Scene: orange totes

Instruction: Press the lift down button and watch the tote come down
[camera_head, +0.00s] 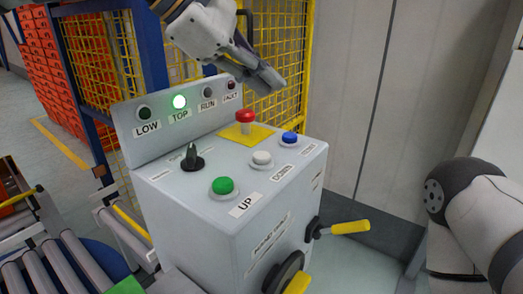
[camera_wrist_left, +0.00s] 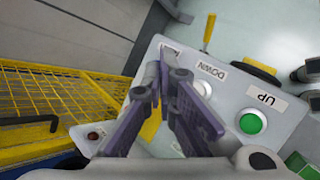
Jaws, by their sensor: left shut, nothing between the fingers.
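The grey control box (camera_head: 200,222) stands in the middle of the head view. Its white DOWN button (camera_head: 262,158) sits between the green UP button (camera_head: 222,185) and a blue button (camera_head: 290,138). My left gripper (camera_head: 273,82) is shut and empty, above and behind the buttons, apart from the white one. In the left wrist view its fingers (camera_wrist_left: 167,70) partly cover the panel; the DOWN label (camera_wrist_left: 212,70) and green button (camera_wrist_left: 252,122) show. I cannot make out a tote in the lift.
A red mushroom button (camera_head: 245,116) rises from a yellow plate near my left gripper. A black selector knob (camera_head: 191,157) stands on the left. Yellow mesh fencing (camera_head: 105,50) and stacked orange totes (camera_head: 32,60) are behind. A roller conveyor (camera_head: 45,265) lies at lower left.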

